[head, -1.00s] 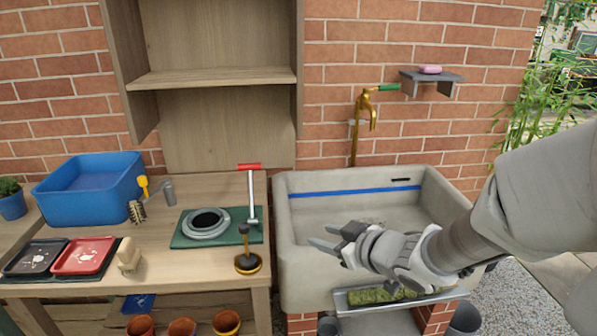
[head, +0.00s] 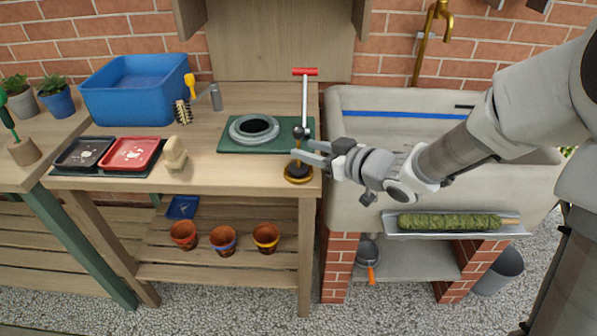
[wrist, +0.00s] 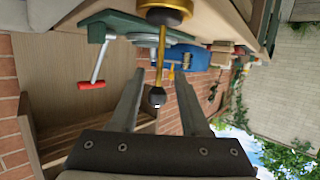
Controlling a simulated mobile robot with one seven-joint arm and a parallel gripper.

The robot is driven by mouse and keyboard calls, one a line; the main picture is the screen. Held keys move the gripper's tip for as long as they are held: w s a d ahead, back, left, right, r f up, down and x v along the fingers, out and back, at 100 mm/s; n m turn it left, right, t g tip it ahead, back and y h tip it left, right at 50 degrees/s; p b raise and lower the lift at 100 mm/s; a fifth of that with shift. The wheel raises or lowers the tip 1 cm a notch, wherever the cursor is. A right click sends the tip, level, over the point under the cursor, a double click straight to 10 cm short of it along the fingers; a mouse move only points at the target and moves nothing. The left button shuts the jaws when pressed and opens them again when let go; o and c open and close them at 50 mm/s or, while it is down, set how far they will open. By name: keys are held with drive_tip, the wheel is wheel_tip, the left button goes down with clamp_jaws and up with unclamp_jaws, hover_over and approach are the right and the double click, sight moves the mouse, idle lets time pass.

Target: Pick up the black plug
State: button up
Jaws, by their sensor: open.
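The black plug (head: 298,174) stands upright near the right front corner of the wooden bench. It has a round gold-rimmed base, a thin brass stem and a black ball knob on top. My gripper (head: 301,149) comes from the right with its fingers level at the stem's height, and it hides part of the stem. In the wrist view, the plug's knob (wrist: 157,97) and stem lie between the two open fingers (wrist: 158,74). The fingers appear apart from it. Contact is not clearly visible.
A green press (head: 233,148) with a grey ring and red-handled lever stands just behind the plug. The stone sink (head: 345,190) is close on the right.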

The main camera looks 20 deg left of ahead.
drive_tip(key=b+x, duration=0.2)
drive_tip(key=x, duration=0.4)
drive_tip(key=shift+w+a+f+b, duration=0.1)
drive_tip(key=shift+a+f+b, duration=0.15)
drive_tip(key=shift+b, duration=0.1)
drive_tip(key=shift+w+a, duration=0.15)
clamp_jaws()
